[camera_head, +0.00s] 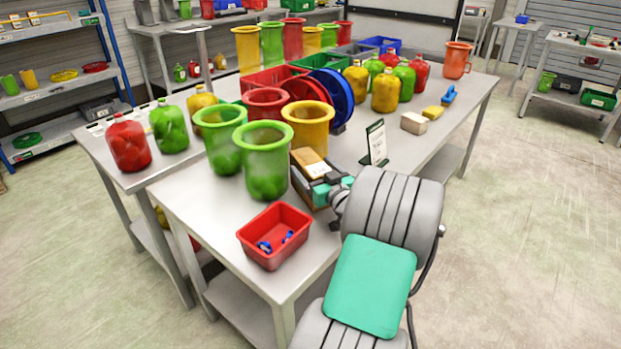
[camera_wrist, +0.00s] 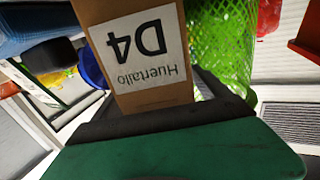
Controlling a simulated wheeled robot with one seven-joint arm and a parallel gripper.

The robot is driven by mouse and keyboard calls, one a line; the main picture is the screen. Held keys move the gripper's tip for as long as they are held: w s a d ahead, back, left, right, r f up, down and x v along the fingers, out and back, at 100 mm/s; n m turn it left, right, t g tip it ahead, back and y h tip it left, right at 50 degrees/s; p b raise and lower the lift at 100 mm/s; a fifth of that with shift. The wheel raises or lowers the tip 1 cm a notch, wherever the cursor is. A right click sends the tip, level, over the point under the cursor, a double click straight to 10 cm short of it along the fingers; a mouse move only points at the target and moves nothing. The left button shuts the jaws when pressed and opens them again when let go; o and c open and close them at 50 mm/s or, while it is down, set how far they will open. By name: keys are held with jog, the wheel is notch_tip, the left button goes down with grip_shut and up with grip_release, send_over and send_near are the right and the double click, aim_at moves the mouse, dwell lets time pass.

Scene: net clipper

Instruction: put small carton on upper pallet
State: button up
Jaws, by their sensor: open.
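A small brown carton (camera_head: 309,160) is on the grey table in the head view, just behind the red open bin. In the wrist view the carton (camera_wrist: 118,12) fills the upper middle, with a white label reading "Huertallo D4" upside down. My gripper (camera_head: 318,186) is open, right at the carton's near side. In the wrist view, its dark edge and green body cover the carton's lower end, so I cannot tell whether the fingers touch it. I cannot make out an upper pallet in either view.
A red bin (camera_head: 275,234) with small blue items stands at the near table corner. Green and yellow buckets (camera_head: 264,160) crowd the carton's left. A small sign (camera_head: 376,143) stands to its right, near a pale block (camera_head: 414,123). The table's right part (camera_head: 445,135) has some free room.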

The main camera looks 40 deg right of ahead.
grip_shut()
jog(key=shift+r, duration=0.25)
dwell(0.8)
